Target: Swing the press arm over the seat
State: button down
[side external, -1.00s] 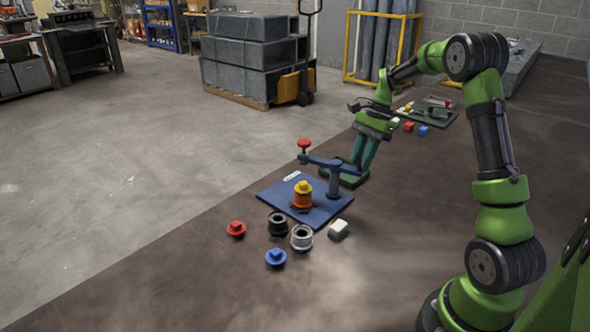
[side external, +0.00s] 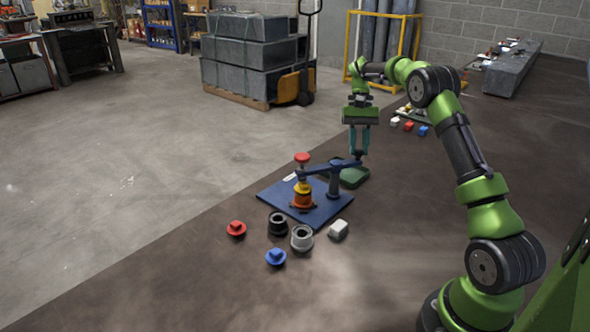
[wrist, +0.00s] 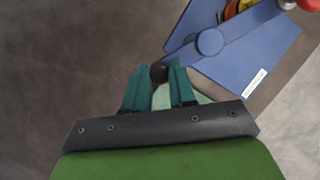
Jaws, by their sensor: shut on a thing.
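The blue press arm (side external: 318,168) is a bar pivoting on a blue post (side external: 335,182) that stands on a blue base plate (side external: 277,196). A red knob (side external: 302,157) tops its left end. My gripper (side external: 358,154) points down, shut on the black knob (wrist: 158,72) at the arm's other end.
A red piece (side external: 236,229), black ring (side external: 278,224), grey ring (side external: 301,238), blue piece (side external: 276,257) and white block (side external: 339,229) lie in front of the plate. A green pad (side external: 352,178) lies behind it.

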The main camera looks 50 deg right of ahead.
jog(key=shift+w+d+n+h, duration=0.15)
jog(key=shift+w+n+h, duration=0.15)
jog(key=shift+n, duration=0.3)
jog(key=shift+w, duration=0.1)
jog(key=c, duration=0.9)
grip_release()
jog(key=shift+c, duration=0.2)
notch_tip(320, 180, up, 4)
jog(key=shift+f, duration=0.1)
jog(key=s+a+r, duration=0.1)
jog(key=s+a, duration=0.7)
jog(key=s, duration=0.5)
jog(key=shift+s+a+r, duration=0.15)
jog(key=shift+s+a, duration=0.05)
jog(key=shift+s, duration=0.15)
